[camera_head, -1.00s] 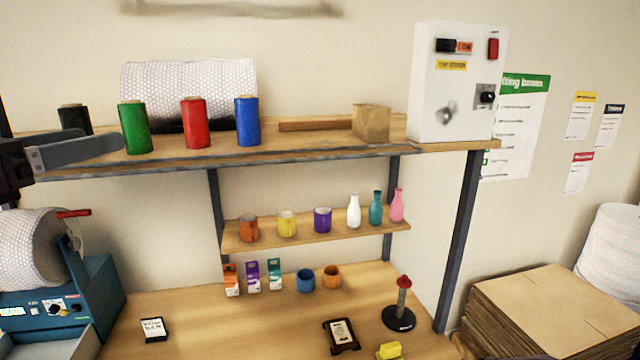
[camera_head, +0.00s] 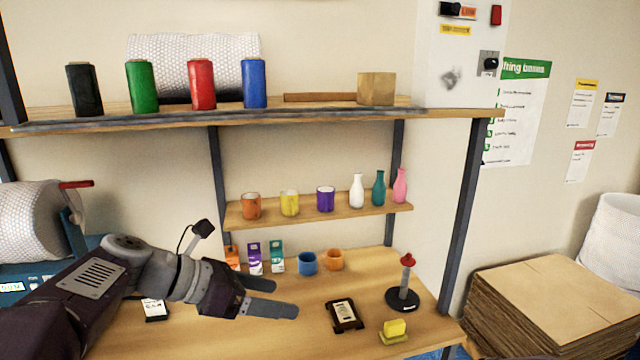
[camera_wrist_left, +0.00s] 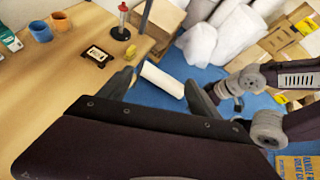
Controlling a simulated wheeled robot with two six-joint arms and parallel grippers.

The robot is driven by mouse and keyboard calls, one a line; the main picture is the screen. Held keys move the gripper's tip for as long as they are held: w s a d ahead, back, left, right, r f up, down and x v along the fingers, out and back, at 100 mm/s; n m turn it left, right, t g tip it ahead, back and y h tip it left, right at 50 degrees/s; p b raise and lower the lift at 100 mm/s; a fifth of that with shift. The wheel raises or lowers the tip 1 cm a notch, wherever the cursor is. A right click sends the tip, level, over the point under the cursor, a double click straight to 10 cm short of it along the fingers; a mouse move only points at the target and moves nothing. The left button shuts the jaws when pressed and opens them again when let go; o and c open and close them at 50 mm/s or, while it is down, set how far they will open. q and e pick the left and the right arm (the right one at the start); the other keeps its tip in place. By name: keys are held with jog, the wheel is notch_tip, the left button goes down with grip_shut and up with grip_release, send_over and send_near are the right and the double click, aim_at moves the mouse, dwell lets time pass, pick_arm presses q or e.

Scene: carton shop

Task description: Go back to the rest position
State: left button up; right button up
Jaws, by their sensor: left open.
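My left gripper (camera_head: 283,297) is open and empty, held over the workbench (camera_head: 235,335) in the head view, with its fingers pointing right. In the left wrist view its two fingers (camera_wrist_left: 158,88) stand apart with nothing held between them. A white roll (camera_wrist_left: 162,80) shows beyond them, apart from the fingers, over the blue floor. My right gripper does not show in the head view. A dark arm of mine (camera_wrist_left: 270,100) comes in at the right of the left wrist view, but its jaws cannot be made out.
The bench holds a black framed device (camera_head: 343,315), a red-topped post (camera_head: 405,285), a yellow block (camera_head: 395,329), small boxes and two cups. A shelf (camera_head: 320,212) with cups and bottles stands above, and a top shelf (camera_head: 330,112) carries coloured rolls. Stacked cardboard (camera_head: 540,300) is at right.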

pick_arm(q)
jog(key=s+f+m+g+y+b, duration=0.1)
jog(key=s+f+m+g+y, duration=0.3)
jog(key=f, duration=0.8)
jog(key=s+f+m+g+y+b, duration=0.1)
jog(key=s+f+m, duration=0.45)
jog(key=f, duration=0.55)
jog(key=s+a+f+m+t+y, duration=0.1)
jog(key=s+a+f+m+y, duration=0.2)
jog(key=m, duration=1.2)
jog(key=a+f+y, duration=0.2)
jog(key=a+f, duration=0.3)
jog(key=a, duration=0.1)
jog(key=shift+s+m, duration=0.3)
jog(key=shift+m, duration=0.05)
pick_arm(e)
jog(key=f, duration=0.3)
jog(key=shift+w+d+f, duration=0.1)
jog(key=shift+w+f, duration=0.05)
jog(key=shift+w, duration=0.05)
pick_arm(q)
jog(key=shift+s+a, duration=0.1)
jog(key=shift+s, duration=0.05)
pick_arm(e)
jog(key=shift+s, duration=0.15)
